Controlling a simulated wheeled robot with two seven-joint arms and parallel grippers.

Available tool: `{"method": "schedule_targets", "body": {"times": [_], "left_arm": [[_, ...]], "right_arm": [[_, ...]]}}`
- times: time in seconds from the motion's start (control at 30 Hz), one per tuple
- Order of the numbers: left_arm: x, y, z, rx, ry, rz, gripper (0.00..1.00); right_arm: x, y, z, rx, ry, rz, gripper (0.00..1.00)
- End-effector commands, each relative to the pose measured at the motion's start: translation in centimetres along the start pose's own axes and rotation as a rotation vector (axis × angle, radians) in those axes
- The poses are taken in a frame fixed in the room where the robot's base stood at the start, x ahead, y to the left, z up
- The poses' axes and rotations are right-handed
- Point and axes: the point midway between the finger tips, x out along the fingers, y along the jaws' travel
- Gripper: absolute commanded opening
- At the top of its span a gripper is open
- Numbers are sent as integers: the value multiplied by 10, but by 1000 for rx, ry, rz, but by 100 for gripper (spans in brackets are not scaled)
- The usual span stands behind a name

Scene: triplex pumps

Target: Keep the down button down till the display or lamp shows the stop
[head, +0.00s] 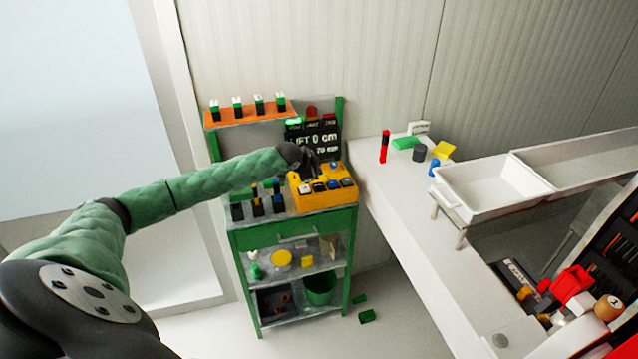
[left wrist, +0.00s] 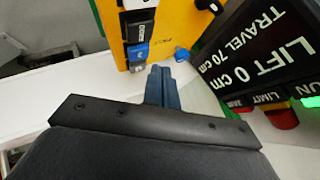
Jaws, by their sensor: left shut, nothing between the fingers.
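The yellow control box (head: 318,199) stands on top of the green cart and carries a row of push buttons. In the left wrist view, a black button (left wrist: 142,30) has a white label that seems to read DOWN. A blue button (left wrist: 138,52) sits beside it. The black display (head: 328,138) reads LIFT 0 cm, TRAVEL 70 cm; it also shows in the left wrist view (left wrist: 262,55). The RUN lamp (left wrist: 310,101) glows green; the LIMIT lamp (left wrist: 268,101) looks dim. My left gripper (left wrist: 170,70) is shut and empty, close to the blue button; contact cannot be told.
An orange shelf (head: 243,117) with several small switches is behind my left arm. Dark switches (head: 257,206) stand left of the box. A white bench (head: 400,200) with loose blocks and a white tray (head: 488,185) lies to the right. Green pieces (head: 367,316) lie on the floor.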

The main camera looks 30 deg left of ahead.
Motion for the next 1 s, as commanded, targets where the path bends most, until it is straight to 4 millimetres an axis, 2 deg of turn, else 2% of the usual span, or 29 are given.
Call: {"method": "schedule_targets", "body": {"times": [0.2,0.77,0.87,0.97,1.0], "left_arm": [[-13,-10,-10,0,0,0,0],[-14,-10,-10,0,0,1,0],[-11,0,-11,0,-1,10,0],[-6,30,-17,1,0,36,0],[-3,48,-19,0,-1,51,0]], "right_arm": [[-14,0,-2,0,0,0,43],[-14,0,-2,0,0,0,43],[-15,0,-7,1,3,0,43],[-22,0,-24,2,10,0,43],[-26,1,-34,3,13,1,43]]}}
